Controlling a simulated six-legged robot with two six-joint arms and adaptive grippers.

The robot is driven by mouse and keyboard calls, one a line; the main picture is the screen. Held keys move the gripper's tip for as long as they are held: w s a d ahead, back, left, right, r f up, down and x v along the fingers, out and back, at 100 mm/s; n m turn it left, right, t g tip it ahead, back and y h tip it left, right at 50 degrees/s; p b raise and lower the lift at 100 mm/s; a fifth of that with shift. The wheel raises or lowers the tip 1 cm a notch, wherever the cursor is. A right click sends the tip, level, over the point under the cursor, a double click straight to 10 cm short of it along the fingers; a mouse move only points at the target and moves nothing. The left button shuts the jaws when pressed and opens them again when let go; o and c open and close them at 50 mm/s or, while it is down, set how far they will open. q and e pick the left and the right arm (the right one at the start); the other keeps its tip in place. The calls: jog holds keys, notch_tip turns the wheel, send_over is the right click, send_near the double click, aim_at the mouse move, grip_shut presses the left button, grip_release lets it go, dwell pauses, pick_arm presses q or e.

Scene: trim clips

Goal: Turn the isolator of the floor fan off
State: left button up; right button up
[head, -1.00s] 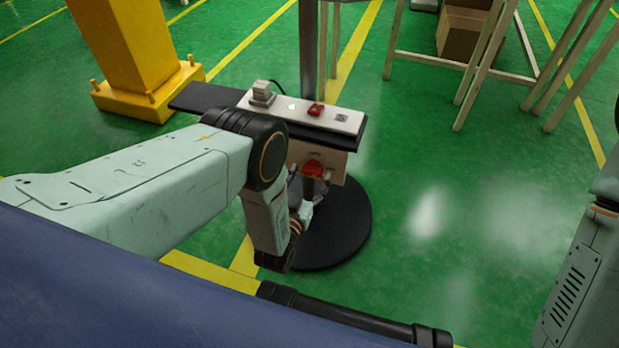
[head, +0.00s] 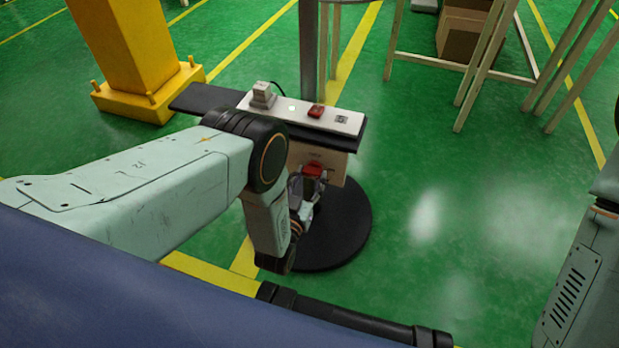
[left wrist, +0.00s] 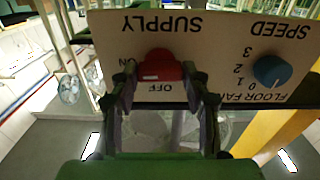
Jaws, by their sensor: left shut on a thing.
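The isolator is a red knob (left wrist: 160,65) on a pale panel (left wrist: 215,55). In the left wrist view the panel is upside down, marked SUPPLY, ON and OFF. The knob carries a white mark, but I cannot tell surely which label it points to. My left gripper (left wrist: 162,77) is shut on the knob, one finger at each side. In the head view my left gripper (head: 311,186) is at the red knob (head: 313,170), partly covering it, under the white-topped shelf (head: 335,117). My right gripper is out of view.
A blue speed knob (left wrist: 272,70) marked 0 to 3 and FLOOR FAN sits beside the isolator. A round black base (head: 345,235) stands below.

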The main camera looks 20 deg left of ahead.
pick_arm(q)
jog(key=n+p, duration=0.1)
jog(key=n, duration=0.3)
jog(key=shift+n, duration=0.3)
jog(key=n, duration=0.4)
jog(key=n+p, duration=0.1)
jog(key=n, duration=0.4)
jog(key=shift+n, duration=1.9)
jog(key=o, duration=1.2)
jog(key=shift+c, duration=0.2)
